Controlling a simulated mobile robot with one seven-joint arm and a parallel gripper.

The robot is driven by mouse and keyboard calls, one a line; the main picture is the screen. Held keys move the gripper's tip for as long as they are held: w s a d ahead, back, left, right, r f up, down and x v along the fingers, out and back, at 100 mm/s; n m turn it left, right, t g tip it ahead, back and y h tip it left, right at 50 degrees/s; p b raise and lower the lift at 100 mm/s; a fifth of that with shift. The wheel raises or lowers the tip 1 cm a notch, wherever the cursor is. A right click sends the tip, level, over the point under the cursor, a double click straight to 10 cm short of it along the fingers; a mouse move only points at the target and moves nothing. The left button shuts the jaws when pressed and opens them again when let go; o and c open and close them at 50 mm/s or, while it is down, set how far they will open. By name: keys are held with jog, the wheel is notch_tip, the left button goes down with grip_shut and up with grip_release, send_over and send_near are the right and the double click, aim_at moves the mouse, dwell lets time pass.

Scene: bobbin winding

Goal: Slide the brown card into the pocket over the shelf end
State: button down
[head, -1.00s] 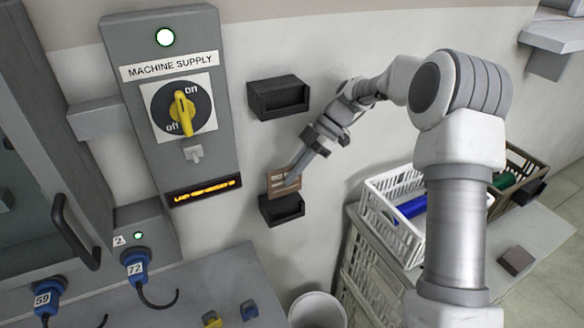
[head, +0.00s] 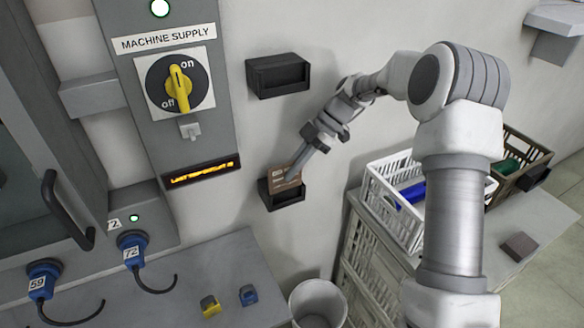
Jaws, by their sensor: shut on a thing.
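The brown card (head: 281,173) is upright at the lower black pocket (head: 287,200) on the wall. Its lower edge overlaps the pocket's mouth and seems to be a little inside, but the depth is hard to tell. My gripper (head: 293,176) comes down from the upper right and is shut on the card at its right part. The fingers cover some of the card. A second black pocket (head: 279,75) is on the wall higher up and looks empty.
The grey machine supply panel (head: 165,130) stands left of the pockets. At the right, a white crate (head: 385,200) and a brown crate (head: 525,165) stand on a shelf top (head: 480,265) with a small dark block (head: 519,246). A bin (head: 318,300) is below.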

aim_at(286, 190)
jog(key=shift+f+b, duration=1.5)
jog(key=shift+f, duration=0.6)
